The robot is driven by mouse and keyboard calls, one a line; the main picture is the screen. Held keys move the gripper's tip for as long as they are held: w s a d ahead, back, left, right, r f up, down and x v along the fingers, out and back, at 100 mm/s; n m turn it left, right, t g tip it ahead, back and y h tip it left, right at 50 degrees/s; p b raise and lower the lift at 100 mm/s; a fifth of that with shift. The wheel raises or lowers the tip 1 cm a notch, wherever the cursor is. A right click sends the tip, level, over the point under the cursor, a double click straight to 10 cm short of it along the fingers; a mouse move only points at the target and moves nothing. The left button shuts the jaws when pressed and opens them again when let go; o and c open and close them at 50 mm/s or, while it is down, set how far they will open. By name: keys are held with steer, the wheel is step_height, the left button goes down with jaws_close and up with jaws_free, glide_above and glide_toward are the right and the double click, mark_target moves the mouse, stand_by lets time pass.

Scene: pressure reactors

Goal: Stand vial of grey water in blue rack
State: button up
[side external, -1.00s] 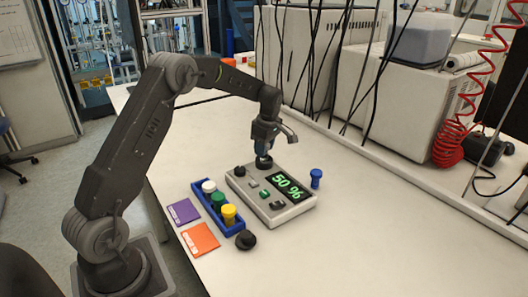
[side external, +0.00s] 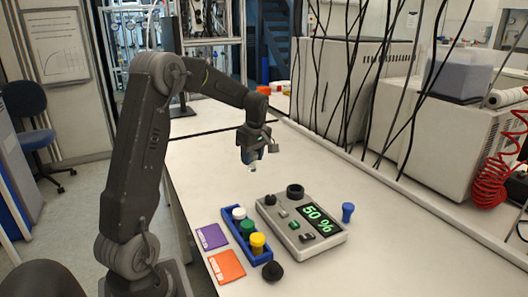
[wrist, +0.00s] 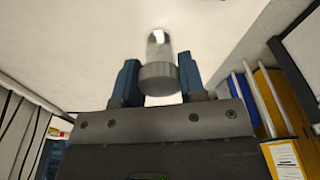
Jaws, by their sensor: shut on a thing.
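My gripper (side external: 253,150) is shut on a vial with a grey cap (wrist: 158,79). The vial's clear glass body (wrist: 159,45) points away from my gripper in the wrist view. In the side view the vial (side external: 252,166) is small below my fingertips, held in the air above the table, and its contents are hard to make out. The blue rack (side external: 235,240) stands on the table nearer the camera, below my gripper. White (side external: 239,213), green (side external: 247,227) and yellow (side external: 258,241) capped vials stand in it.
A grey device (side external: 325,240) with a "50 %" display and a black ring (side external: 295,191) stands right of the rack. A blue piece (side external: 348,211) is right of it. A black knob (side external: 272,271) and purple (side external: 211,237) and orange (side external: 227,266) cards lie near the rack.

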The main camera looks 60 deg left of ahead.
steer(key=shift+s+d+f+m+t, duration=0.1)
steer(key=shift+s+d+f+m, duration=0.45)
steer(key=shift+s+f, duration=0.95)
steer(key=shift+s+d+f+m+t, duration=0.1)
steer(key=shift+s+d+f+m, duration=0.4)
steer(key=shift+s+f, duration=0.95)
steer(key=shift+s+d+f+m+t, duration=0.1)
steer(key=shift+s+d+f+m, duration=0.45)
steer(key=shift+s+f, duration=0.95)
steer(key=shift+w+f, duration=0.25)
steer(key=shift+f, duration=0.05)
steer(key=shift+f, duration=1.35)
steer(key=shift+f, duration=0.3)
steer(key=o, duration=1.5)
steer(key=shift+o, duration=0.2)
